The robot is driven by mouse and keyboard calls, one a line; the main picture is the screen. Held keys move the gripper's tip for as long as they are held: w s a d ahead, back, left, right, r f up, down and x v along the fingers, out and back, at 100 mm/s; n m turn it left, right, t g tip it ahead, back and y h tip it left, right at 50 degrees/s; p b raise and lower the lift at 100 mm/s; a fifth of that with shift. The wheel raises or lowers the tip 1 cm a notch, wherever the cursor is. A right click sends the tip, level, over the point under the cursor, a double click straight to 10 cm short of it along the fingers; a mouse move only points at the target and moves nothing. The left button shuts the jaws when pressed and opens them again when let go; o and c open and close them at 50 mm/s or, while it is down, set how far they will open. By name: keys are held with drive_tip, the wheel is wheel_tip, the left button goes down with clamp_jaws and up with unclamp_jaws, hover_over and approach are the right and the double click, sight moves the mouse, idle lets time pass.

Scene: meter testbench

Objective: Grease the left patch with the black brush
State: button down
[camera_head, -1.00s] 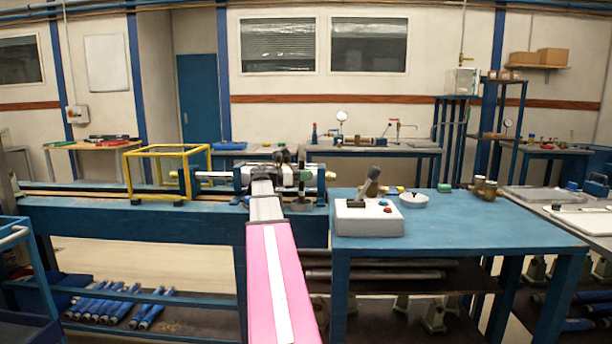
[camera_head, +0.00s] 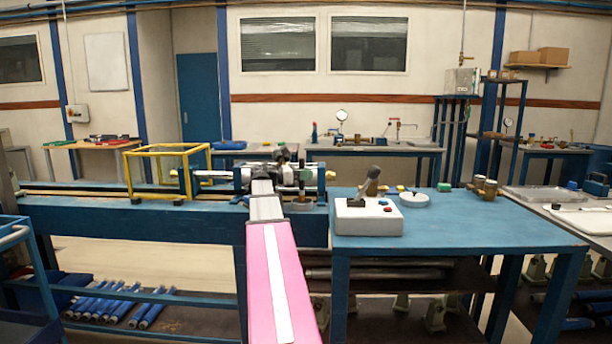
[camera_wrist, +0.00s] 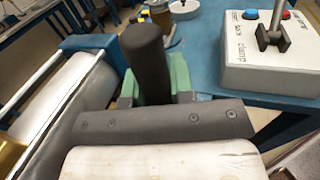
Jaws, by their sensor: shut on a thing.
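My gripper (camera_wrist: 160,88) is shut on the upright black brush (camera_wrist: 145,55); its dark cylindrical handle rises between the green fingers. The brush's lower end is hidden behind my gripper. In the head view my arm reaches to the meter bench (camera_head: 180,222), and the gripper is small and partly hidden among the bench fittings. A pale cylinder (camera_wrist: 68,85) with metal rods lies left of the gripper in the wrist view. I cannot make out the left patch in either view, nor whether the brush touches anything.
A white control box (camera_head: 368,218) with a lever and buttons stands on the blue table (camera_head: 470,232), right of my arm. A white dish (camera_head: 414,200) and brass fittings (camera_head: 485,188) stand behind it. A yellow frame (camera_head: 128,172) is on the bench at left. The table's front right is clear.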

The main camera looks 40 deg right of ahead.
wheel_tip(320, 180, up, 7)
idle(1.0)
idle(0.7)
